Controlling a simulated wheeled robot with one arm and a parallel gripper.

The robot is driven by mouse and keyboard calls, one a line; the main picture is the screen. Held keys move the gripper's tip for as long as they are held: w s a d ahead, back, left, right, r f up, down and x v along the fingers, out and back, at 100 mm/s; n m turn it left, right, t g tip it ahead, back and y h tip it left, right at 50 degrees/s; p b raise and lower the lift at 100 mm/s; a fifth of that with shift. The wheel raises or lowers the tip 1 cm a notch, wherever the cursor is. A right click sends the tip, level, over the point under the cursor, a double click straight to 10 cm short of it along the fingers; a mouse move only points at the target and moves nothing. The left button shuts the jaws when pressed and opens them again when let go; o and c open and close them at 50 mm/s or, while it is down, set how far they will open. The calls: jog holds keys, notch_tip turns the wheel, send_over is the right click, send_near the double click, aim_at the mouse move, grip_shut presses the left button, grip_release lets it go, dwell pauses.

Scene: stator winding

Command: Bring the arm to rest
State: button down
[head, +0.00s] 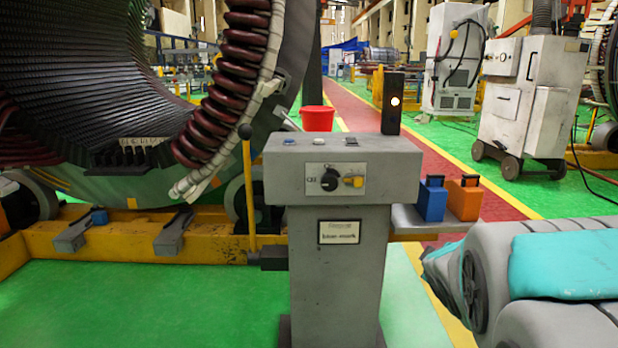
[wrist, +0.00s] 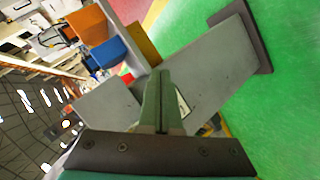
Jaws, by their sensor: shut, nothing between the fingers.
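My gripper (wrist: 163,75) shows in the wrist view as two greenish fingers, shut against each other with nothing between them. Beyond them, in a rotated view, stands the grey control pedestal (wrist: 215,85). The fingertips overlap the pedestal in the picture; no contact can be made out. In the head view grey arm links of mine with a teal cover fill the lower right corner, to the right of the pedestal (head: 335,270). The gripper itself cannot be made out there.
A blue box (head: 432,199) and an orange box (head: 465,198) stand on the pedestal's side shelf (head: 408,218). A yellow-handled lever (head: 249,195) rises left of the pedestal. The large stator (head: 100,80) is behind at left. A wheeled grey cabinet (head: 525,100) stands at right. Green floor (head: 150,310) is clear in front.

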jog(key=s+a+f+m+g+y, duration=0.1)
jog(key=s+a+f+m+g, duration=0.2)
jog(key=s, duration=0.9)
jog(key=s+a+f+m+g+y, duration=0.1)
jog(key=s+a+f+m+g, duration=0.2)
jog(key=s, duration=0.9)
jog(key=s+a+f+m+g+y, duration=0.1)
jog(key=s+a+f+g, duration=0.3)
jog(key=s, duration=0.8)
jog(key=a+m+g, duration=0.1)
jog(key=g, duration=0.1)
jog(key=shift+s+a+f+m+g, duration=0.2)
jog(key=shift+s+a+m+g, duration=0.1)
jog(key=shift+a+m+g, duration=0.1)
jog(key=c, duration=1.6)
grip_release()
